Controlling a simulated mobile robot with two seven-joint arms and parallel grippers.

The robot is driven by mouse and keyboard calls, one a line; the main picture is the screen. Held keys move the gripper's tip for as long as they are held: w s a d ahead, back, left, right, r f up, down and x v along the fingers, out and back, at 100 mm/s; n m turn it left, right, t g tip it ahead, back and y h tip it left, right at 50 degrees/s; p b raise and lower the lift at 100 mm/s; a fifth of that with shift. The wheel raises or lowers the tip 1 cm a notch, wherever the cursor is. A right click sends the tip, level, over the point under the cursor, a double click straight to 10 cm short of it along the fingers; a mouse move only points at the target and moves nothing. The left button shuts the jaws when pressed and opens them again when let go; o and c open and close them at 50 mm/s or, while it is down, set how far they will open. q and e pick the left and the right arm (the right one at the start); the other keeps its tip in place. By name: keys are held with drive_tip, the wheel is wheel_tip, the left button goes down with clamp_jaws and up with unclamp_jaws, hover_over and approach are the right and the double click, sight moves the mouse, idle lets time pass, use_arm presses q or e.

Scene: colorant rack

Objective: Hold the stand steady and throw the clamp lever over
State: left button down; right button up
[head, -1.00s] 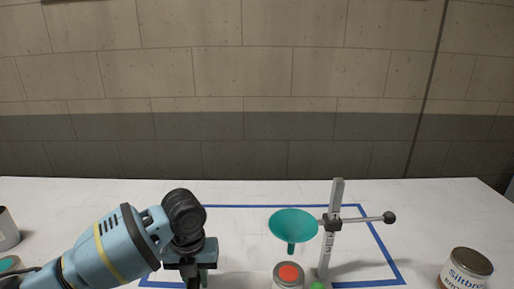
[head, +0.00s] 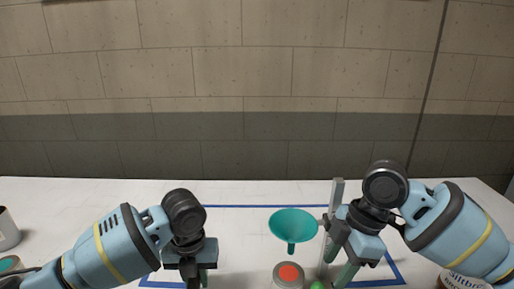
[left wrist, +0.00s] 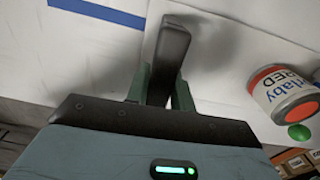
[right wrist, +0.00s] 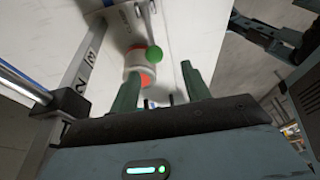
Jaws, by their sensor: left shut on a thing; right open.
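The stand's grey upright post (head: 334,220) rises from the table and carries a teal funnel (head: 293,226) on a black clamp block (right wrist: 71,103). A green ball knob (head: 317,286) is low by the post; it may be the lever's end, but its arm is not clear. It also shows in the right wrist view (right wrist: 154,54). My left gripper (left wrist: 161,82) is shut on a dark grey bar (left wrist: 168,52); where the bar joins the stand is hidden. My right gripper (right wrist: 160,72) is open and empty beside the post, its fingers short of the knob.
A can with a red top (head: 289,274) stands below the funnel. Another can (head: 462,283) at the right is partly hidden by my right arm. A blue line (head: 260,206) marks an area on the white table (head: 90,200). The table behind the stand is clear.

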sight(322, 285)
drive_tip(key=shift+w+x, duration=0.2)
drive_tip(key=shift+x, duration=1.35)
drive_tip(key=shift+w+x, duration=0.2)
drive_tip(key=shift+x, duration=1.4)
drive_tip(key=shift+w+x, duration=0.2)
drive_tip(key=shift+x, duration=1.35)
drive_tip(key=shift+a, duration=0.1)
drive_tip(key=c, duration=1)
drive_tip(key=shift+r, duration=0.1)
